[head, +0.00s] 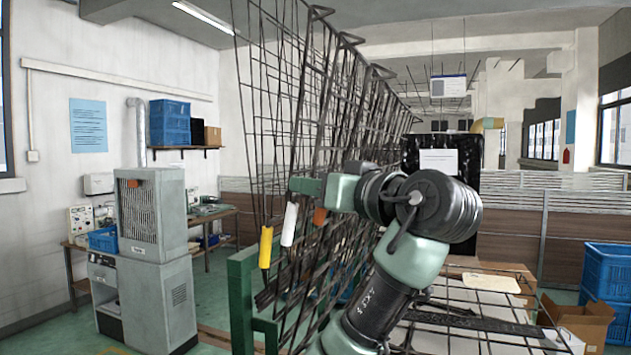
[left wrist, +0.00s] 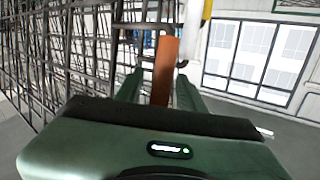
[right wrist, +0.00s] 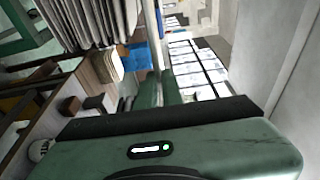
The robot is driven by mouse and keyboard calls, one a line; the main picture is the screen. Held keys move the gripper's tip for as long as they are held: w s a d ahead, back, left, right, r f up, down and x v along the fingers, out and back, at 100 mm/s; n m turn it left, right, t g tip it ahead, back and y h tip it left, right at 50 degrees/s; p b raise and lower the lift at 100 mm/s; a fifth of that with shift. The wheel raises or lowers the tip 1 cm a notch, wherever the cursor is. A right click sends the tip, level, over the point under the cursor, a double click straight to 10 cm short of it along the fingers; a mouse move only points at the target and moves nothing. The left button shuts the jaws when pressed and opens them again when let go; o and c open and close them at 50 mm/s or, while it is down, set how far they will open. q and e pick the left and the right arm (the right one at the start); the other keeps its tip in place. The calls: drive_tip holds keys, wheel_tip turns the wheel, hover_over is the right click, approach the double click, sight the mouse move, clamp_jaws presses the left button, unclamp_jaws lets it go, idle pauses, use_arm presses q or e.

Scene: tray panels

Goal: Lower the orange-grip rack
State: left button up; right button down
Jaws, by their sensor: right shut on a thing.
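Several dark wire-mesh racks (head: 300,110) stand tilted in the head view, with overlapping wires. An orange grip (head: 320,216) hangs low on one, right of a white grip (head: 289,224) and a yellow grip (head: 265,248). My left gripper (head: 305,186) is just above the orange grip in the head view. In the left wrist view the orange grip (left wrist: 165,65) stands between the fingers, which look apart. My right gripper (right wrist: 158,92) shows only in its wrist view, fingers close together on a thin pale bar (right wrist: 152,35). I cannot tell what that bar belongs to.
A green post (head: 241,300) stands left of my left arm. A grey machine cabinet (head: 155,260) and a workbench are at the left. Blue crates (head: 606,280) and a cardboard box (head: 580,322) are at the right. The floor at the left is partly clear.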

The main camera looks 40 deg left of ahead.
use_arm(q)
clamp_jaws()
idle(1.4)
